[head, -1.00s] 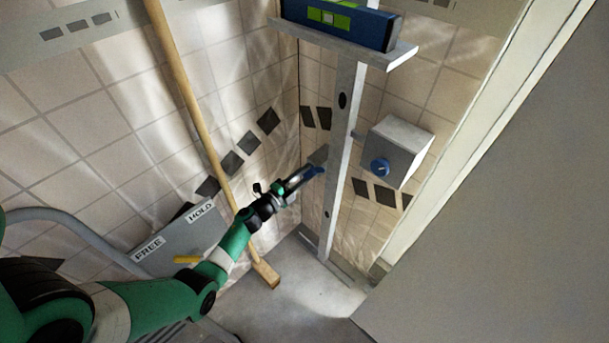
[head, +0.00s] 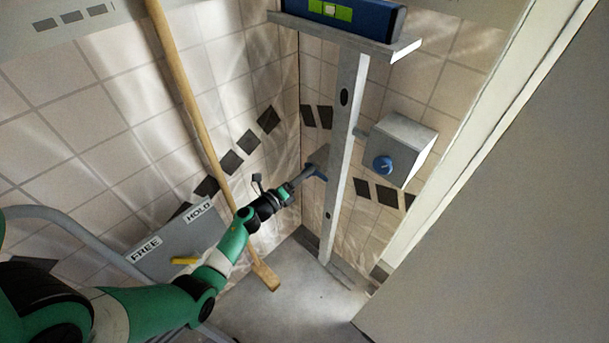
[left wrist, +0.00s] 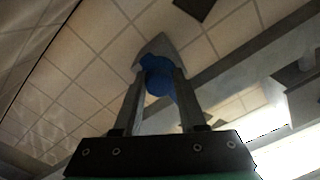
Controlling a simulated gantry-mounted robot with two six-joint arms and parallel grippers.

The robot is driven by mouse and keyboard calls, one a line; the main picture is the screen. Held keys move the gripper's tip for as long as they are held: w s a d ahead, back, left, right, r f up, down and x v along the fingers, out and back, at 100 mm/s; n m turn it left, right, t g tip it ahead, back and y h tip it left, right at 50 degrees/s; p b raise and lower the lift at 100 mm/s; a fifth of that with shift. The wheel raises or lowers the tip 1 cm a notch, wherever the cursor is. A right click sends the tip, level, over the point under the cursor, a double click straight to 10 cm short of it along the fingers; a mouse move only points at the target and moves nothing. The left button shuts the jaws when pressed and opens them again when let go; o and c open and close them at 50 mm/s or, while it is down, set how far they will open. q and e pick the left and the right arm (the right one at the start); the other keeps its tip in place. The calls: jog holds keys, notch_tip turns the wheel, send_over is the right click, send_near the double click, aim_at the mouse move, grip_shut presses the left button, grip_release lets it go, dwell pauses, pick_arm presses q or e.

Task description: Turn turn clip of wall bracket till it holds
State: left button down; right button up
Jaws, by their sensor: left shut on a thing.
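The blue turn clip (head: 315,172) sits on the grey wall bracket (head: 319,155), beside the upright metal post. My left gripper (head: 304,177) comes in from the left and is shut on the clip. In the left wrist view the blue clip (left wrist: 158,76) lies between the two fingers, with the bracket's grey plate (left wrist: 154,48) behind it. The fingers hide part of the clip. I cannot tell from these views whether the clip holds. My right gripper is not in view.
The metal post (head: 343,150) carries a ledge with a blue spirit level (head: 345,17). A grey box (head: 407,145) with a blue knob is to the right. A wooden pole (head: 190,95) leans behind my arm. A panel (head: 180,242) marked FREE and HOLD has a yellow lever.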

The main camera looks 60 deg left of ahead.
pick_arm(q)
jog(key=shift+d+m, duration=0.1)
jog(key=shift+m, duration=0.3)
jog(key=shift+f, duration=0.25)
jog(key=c, duration=0.8)
grip_release()
jog(key=shift+o, duration=1.4)
jog(key=shift+d, duration=0.15)
